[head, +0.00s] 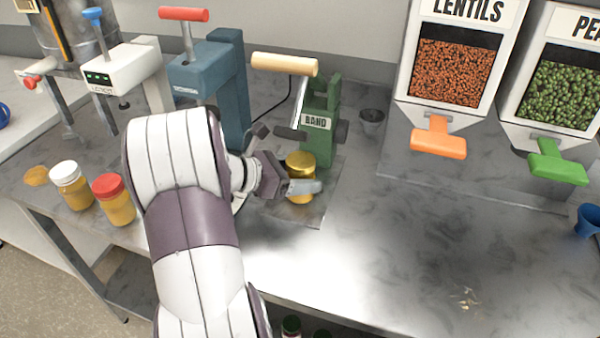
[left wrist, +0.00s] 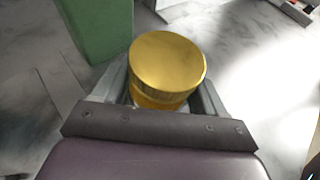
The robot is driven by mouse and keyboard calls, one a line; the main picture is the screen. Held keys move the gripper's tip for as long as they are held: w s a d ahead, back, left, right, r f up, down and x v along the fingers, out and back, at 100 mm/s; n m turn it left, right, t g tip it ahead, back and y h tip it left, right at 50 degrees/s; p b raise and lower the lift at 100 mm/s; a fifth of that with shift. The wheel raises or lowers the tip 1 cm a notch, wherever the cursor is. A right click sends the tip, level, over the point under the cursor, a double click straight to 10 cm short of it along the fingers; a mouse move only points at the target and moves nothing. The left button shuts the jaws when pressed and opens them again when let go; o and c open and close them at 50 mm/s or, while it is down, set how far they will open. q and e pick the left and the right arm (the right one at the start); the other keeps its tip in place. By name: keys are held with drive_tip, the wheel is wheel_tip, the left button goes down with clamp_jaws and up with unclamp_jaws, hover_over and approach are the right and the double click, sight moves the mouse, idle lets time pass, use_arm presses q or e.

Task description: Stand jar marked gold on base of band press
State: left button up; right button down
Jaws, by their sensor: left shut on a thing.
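The jar with the gold lid (head: 300,161) is upright at the front of the green band press (head: 322,125), over its grey base plate (head: 312,211). My left gripper (head: 303,187) is shut on the jar from the left and front. In the left wrist view the gold lid (left wrist: 167,62) sits between the two fingers (left wrist: 165,95), with the green press (left wrist: 100,28) beside it. I cannot tell whether the jar's bottom touches the base. My right gripper is not in view.
A white-lidded jar (head: 71,185) and a red-lidded jar (head: 114,199) stand at the left. A blue press (head: 215,85) is left of the band press. Lentil (head: 455,70) and pea (head: 560,90) dispensers stand at the right. The counter's front middle (head: 400,260) is clear.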

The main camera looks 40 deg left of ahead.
use_arm(q)
drive_tip(key=shift+f+b, duration=0.1)
drive_tip(key=shift+b, duration=0.2)
drive_tip(key=o, duration=1.5)
drive_tip(key=shift+s+a+r+p, duration=0.1)
drive_tip(key=shift+s+r+p, duration=0.1)
drive_tip(key=shift+r+p, duration=0.15)
drive_tip(key=v, duration=1.1)
drive_tip(key=shift+s+a+r, duration=0.1)
drive_tip(key=shift+s+r, duration=0.05)
drive_tip(key=shift+s, duration=0.1)
